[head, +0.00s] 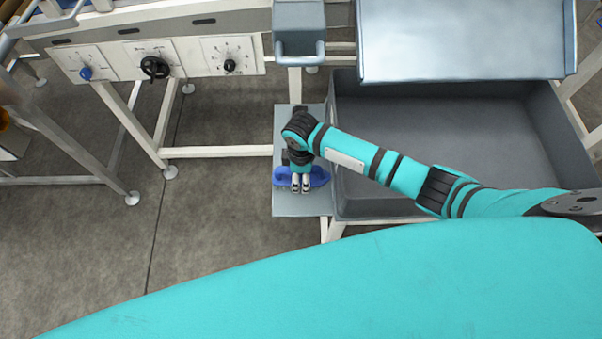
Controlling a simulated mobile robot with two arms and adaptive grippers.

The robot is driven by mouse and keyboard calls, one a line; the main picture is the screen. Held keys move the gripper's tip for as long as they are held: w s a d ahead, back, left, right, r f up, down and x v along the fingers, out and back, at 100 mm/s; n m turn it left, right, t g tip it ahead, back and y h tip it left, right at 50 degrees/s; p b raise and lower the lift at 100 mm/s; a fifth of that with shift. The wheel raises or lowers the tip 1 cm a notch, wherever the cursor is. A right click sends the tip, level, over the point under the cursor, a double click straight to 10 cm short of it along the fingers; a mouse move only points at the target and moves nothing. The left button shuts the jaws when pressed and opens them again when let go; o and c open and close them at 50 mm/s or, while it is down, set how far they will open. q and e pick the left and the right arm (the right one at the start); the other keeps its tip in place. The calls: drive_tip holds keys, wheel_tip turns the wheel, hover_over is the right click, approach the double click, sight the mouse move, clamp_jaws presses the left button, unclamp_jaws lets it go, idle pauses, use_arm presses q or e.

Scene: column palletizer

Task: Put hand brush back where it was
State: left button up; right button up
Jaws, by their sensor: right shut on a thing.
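The blue hand brush (318,177) lies over a narrow grey shelf plate (288,208) left of the large grey bin. My right gripper (301,185) is shut on the brush, with its fingers pointing down over the middle of it. The gripper and wrist hide the middle of the brush. I cannot tell whether the brush touches the plate or is held just above it. My left gripper is not in view.
A large empty grey bin (440,130) stands right of the plate, with a sloped metal sheet (460,40) behind it. A frame with control knobs (155,68) stands at the upper left. A small grey box (299,20) is behind the plate.

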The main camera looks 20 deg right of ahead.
drive_tip(key=o, duration=1.1)
drive_tip(key=shift+f, duration=0.1)
wheel_tip(320, 180, up, 12)
drive_tip(key=shift+r, duration=0.15)
